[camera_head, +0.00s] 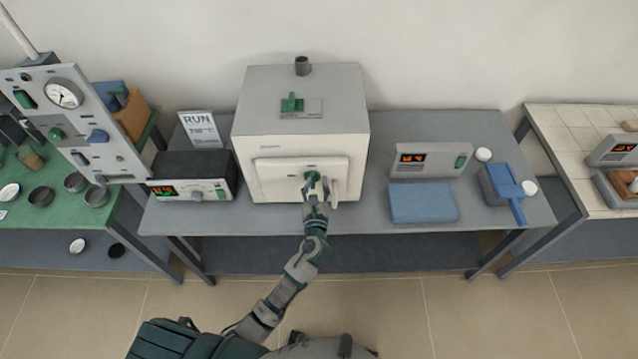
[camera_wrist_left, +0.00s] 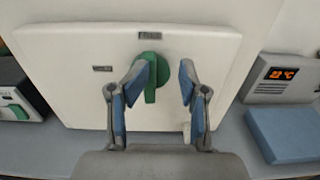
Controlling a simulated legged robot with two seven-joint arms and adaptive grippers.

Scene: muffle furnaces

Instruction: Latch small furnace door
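The small furnace (camera_head: 300,110) is a white-grey box on the middle table. Its front door (camera_head: 275,180) looks closed against the body; it fills much of the left wrist view (camera_wrist_left: 70,60). A green latch handle (camera_head: 313,180) is on the door's right part. In the left wrist view the green handle (camera_wrist_left: 151,85) points down. My left gripper (camera_head: 314,196) is at the door front. In the left wrist view its two blue-padded fingers (camera_wrist_left: 168,80) are apart, the left one close to or touching the handle, the handle between them. My right gripper is not in view.
A controller box (camera_head: 190,178) stands left of the furnace and a display unit (camera_head: 430,160) right of it. A blue block (camera_head: 423,203) lies before the display unit. A blue tool (camera_head: 502,187) is at the table's right. A green table (camera_head: 60,215) is at left.

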